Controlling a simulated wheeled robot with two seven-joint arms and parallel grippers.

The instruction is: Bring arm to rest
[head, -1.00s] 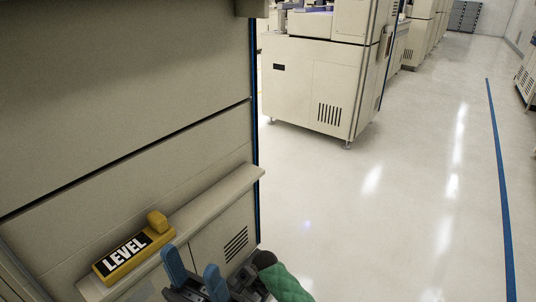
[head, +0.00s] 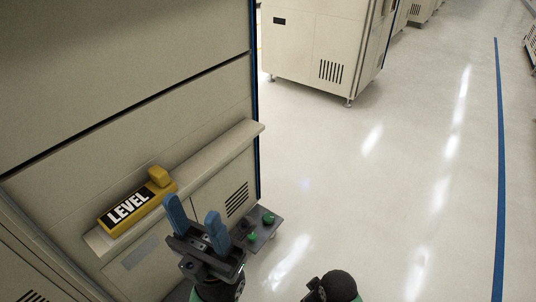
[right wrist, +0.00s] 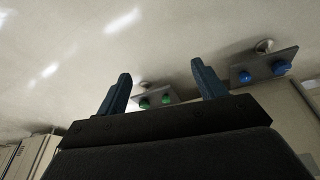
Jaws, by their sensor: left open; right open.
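My left gripper (head: 193,219) is at the bottom of the head view, with two blue fingers apart and nothing between them. It is in front of the machine's ledge, just right of the yellow LEVEL block in the picture. My right gripper (right wrist: 162,88) shows in the right wrist view, its two blue fingers spread with nothing held between them. The right fingers do not show clearly in the head view. A dark rounded part of my own arm is at the bottom there.
A yellow block labelled LEVEL (head: 135,204) lies on the ledge (head: 215,154) of a beige machine. A dark plate with green knobs (head: 262,228) sits low beside it. The right wrist view also shows a plate with blue knobs (right wrist: 263,69). Another machine (head: 325,50) stands behind; the right floor is clear.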

